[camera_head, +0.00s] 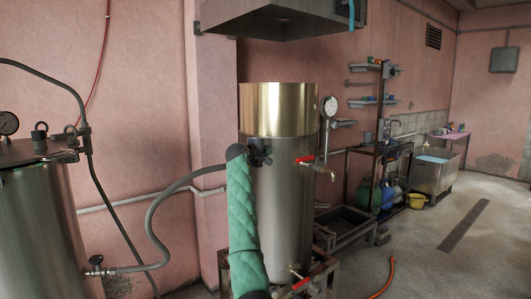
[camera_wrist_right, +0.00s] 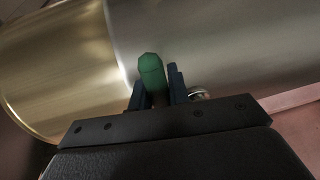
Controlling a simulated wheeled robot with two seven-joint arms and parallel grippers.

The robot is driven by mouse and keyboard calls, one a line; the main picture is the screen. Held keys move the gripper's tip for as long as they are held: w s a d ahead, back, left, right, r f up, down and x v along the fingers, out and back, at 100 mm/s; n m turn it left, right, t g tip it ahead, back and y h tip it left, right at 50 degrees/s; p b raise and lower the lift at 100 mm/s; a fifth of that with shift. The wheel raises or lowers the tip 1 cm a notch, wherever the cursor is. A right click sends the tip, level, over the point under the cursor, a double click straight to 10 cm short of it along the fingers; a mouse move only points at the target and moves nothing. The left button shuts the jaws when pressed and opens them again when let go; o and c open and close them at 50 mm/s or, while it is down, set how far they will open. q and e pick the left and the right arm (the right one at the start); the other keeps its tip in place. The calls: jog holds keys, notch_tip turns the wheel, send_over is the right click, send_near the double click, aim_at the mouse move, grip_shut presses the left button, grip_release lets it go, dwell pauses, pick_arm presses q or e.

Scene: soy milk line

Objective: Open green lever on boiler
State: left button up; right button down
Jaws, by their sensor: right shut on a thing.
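The boiler (camera_head: 288,205) is a tall steel cylinder with a brass-coloured upper band, standing in the middle of the head view. My right gripper (camera_head: 262,152) is at its left front side, just below the brass band, with my green-sleeved arm rising from below. In the right wrist view, the green lever (camera_wrist_right: 150,70) stands between the two dark fingers of my right gripper (camera_wrist_right: 158,88), which is shut on it. The steel wall of the boiler (camera_wrist_right: 220,40) is close behind. In the head view the lever is hidden by the gripper and arm. My left gripper is in neither view.
A red-handled tap (camera_head: 306,160) sticks out right of my gripper, with another red handle (camera_head: 300,284) low down. A grey hose (camera_head: 155,236) curves in from the left tank (camera_head: 35,225). A metal hood (camera_head: 275,20) hangs above. Open floor (camera_head: 440,255) lies at right.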

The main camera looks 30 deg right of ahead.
jog(key=a+m+g, duration=0.1)
jog(key=g, duration=0.1)
jog(key=m+g+h+b, duration=0.1)
jog(key=shift+s+a+f+m+g, duration=0.1)
jog(key=shift+s+a+m+g, duration=0.25)
jog(key=shift+s+m+g, duration=0.05)
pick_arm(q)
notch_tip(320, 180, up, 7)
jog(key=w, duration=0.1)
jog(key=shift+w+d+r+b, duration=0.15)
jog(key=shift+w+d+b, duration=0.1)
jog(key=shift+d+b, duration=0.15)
pick_arm(e)
jog(key=shift+s+a+m+g+h, duration=0.25)
jog(key=shift+a+m+g, duration=0.25)
jog(key=shift+m+g, duration=0.45)
jog(key=c, duration=1.3)
grip_release()
jog(key=shift+w, duration=0.1)
jog(key=shift+a, duration=0.15)
